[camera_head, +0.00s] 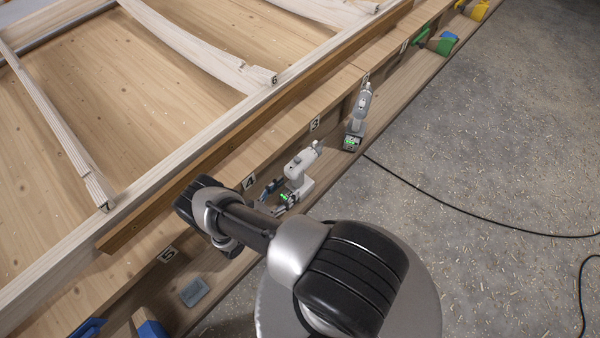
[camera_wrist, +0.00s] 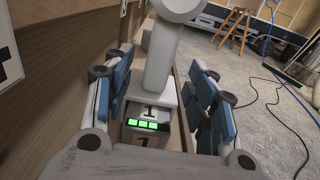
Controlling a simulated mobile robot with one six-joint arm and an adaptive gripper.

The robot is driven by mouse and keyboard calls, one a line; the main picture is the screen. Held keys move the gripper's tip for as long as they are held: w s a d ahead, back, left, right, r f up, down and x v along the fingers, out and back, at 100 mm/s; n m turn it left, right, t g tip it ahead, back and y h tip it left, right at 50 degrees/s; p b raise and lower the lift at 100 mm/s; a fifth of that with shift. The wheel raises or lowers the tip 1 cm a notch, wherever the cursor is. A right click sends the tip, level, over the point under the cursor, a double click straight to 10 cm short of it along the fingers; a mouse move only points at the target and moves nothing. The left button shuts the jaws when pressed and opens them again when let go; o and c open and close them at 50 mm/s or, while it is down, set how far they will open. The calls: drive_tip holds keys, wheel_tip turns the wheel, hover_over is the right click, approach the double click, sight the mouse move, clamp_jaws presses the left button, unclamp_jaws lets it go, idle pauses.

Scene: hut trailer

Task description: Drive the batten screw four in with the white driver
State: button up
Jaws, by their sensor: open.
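The white driver (camera_head: 301,168) stands on the ledge beside the number 4 tag (camera_head: 249,182). In the wrist view its handle (camera_wrist: 160,62) rises from a battery base marked 1, with green lights. My gripper (camera_head: 276,199) is open, with its blue-padded fingers on either side of the driver. In the wrist view my gripper (camera_wrist: 160,80) shows gaps between the pads and the driver, wider on the right. The wooden frame with battens (camera_head: 200,60) lies on the bench. I cannot make out batten screw four.
A grey driver (camera_head: 357,115) stands farther along the ledge, past the number 3 tag (camera_head: 315,125). A small grey block (camera_head: 194,292) lies near the number 5 tag (camera_head: 167,254). Blue, green and yellow items sit along the ledge. A black cable (camera_head: 460,222) crosses the open floor.

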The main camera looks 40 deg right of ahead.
drive_tip(key=d, duration=0.2)
drive_tip(key=d+b, duration=0.1)
drive_tip(key=d, duration=0.4)
drive_tip(key=shift+w+d, duration=0.35)
drive_tip(key=shift+d, duration=0.05)
clamp_jaws()
idle(0.3)
